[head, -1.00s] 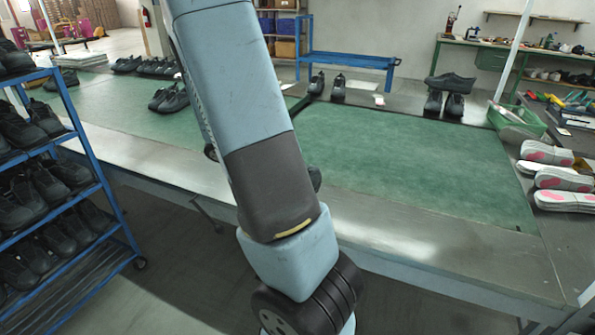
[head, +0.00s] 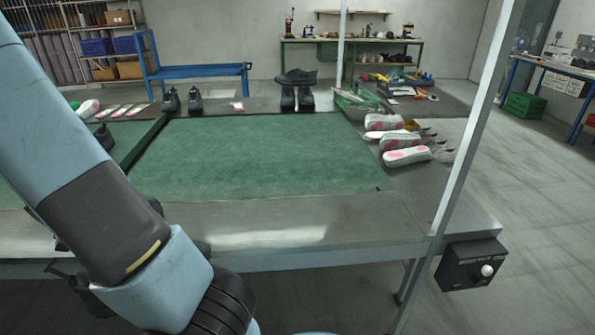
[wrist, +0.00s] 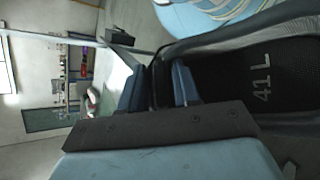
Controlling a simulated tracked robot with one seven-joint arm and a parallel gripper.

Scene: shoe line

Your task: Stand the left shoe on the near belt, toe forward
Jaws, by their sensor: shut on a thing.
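A black shoe (wrist: 225,70) fills the right of the wrist view, its dark insole marked "41 L". My gripper (wrist: 160,82) has its two blue fingers shut on the shoe's edge. The rest of the shoe is cut off by the frame. In the head view my arm crosses the left side, and I cannot make out the gripper or the held shoe there. The green belt surface (head: 270,155) lies across the bench in front of me and is bare in its middle. A dark divider (head: 150,145) parts it from another green stretch at left.
Pale shoe forms with pink patches (head: 405,157) lie right of the belt. Black shoes (head: 296,90) stand behind it, one lying across others, with two more (head: 182,100) further left. A green basket (head: 360,103) sits at the back. A post (head: 465,130) and control box (head: 470,264) stand at right.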

